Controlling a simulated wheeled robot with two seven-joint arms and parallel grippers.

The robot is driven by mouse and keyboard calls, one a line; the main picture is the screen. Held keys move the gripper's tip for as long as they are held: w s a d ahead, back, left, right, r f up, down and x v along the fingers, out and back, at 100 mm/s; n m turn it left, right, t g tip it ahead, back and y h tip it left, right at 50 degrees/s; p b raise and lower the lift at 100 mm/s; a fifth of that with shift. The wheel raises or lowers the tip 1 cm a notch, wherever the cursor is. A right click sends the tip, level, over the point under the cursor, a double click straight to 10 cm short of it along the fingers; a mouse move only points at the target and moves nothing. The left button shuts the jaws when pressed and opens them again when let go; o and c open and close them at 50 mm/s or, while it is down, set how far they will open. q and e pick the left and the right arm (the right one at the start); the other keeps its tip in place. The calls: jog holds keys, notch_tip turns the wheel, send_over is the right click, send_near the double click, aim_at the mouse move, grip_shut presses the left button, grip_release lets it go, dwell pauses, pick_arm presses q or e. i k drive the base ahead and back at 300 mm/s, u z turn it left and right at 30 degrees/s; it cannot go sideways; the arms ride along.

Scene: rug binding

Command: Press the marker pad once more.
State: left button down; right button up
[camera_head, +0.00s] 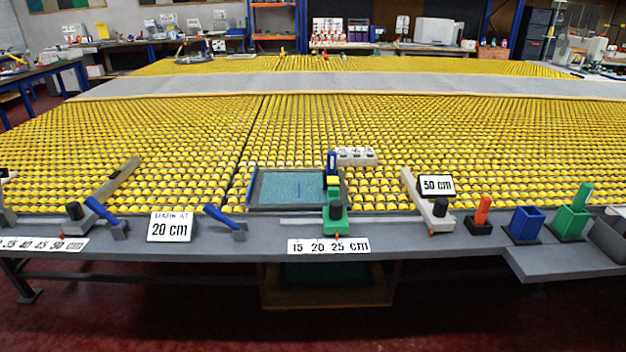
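A green carriage (335,216) with a black knob and a blue and yellow upper part stands at the front edge of the table. Its small red tip points down just above the 25 on the white 15-20-25 cm scale (328,246). Left of it lies a teal surface (288,186) in a dark grey frame. Nothing is labelled as the marker pad, so I cannot tell which part it is. A card (171,227) reads "MARK AT 20 cm". Neither of my grippers is in view.
Blue levers (226,217) (103,212) stand left of the frame. A white stop (424,203) with a 50 cm card (436,186) is to the right. An orange-handled item (481,212), blue bin (525,225) and green bin (571,222) follow. Yellow rollers (190,140) fill the table behind.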

aim_at(331, 181)
jog(key=i, duration=0.7)
jog(key=z, duration=0.7)
